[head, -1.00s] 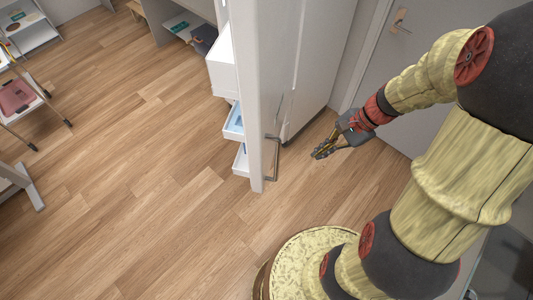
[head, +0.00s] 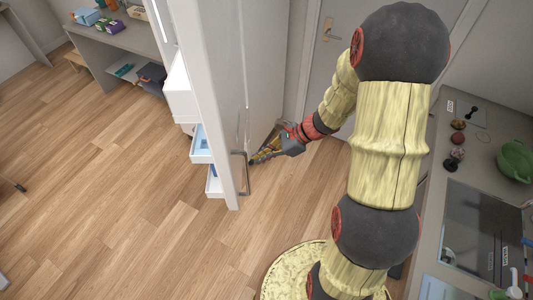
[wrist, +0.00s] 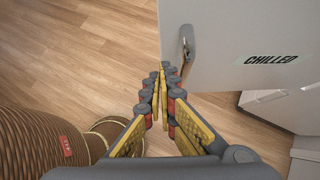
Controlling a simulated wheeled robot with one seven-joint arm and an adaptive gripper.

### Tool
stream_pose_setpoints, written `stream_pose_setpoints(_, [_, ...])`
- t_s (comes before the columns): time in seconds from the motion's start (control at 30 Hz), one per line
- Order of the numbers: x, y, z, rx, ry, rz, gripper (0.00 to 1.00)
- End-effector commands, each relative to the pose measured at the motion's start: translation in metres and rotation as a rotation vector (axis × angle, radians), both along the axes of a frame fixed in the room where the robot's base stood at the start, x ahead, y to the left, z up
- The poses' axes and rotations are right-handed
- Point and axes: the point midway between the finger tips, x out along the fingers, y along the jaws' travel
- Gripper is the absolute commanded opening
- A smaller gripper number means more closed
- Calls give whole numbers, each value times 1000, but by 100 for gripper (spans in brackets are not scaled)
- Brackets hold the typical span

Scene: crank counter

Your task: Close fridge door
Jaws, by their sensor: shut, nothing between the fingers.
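The white fridge door (head: 215,100) stands open in the head view, its edge toward me and its inner bins (head: 203,148) facing left. Its grey bar handle (head: 246,175) is on the right-hand, outer face. My gripper (head: 254,161) is shut and empty, on the outer side close by the handle; I cannot tell whether it touches. In the wrist view my fingertips (wrist: 162,73) are together just below and left of the handle (wrist: 187,42). The door face (wrist: 235,30) there carries a "CHILLED" label (wrist: 271,60).
A grey counter (head: 435,150) with a green pot (head: 515,160) and small items stands on the right. A grey room door (head: 335,60) is behind my arm. Shelving (head: 120,45) stands at the back left. The wooden floor (head: 110,190) left of the fridge door is clear.

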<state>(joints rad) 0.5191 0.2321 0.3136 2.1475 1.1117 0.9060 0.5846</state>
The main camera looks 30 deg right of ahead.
Motion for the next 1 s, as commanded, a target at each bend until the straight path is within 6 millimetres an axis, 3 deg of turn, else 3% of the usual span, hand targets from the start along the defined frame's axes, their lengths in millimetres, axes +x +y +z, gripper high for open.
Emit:
stream_pose_setpoints(0.23, [14,32,-35,0,3,3,0])
stream_pose_setpoints(0.5, [29,60,-31,-1,0,2,0])
stream_pose_setpoints(1.0, [32,65,-31,-2,-1,0,0])
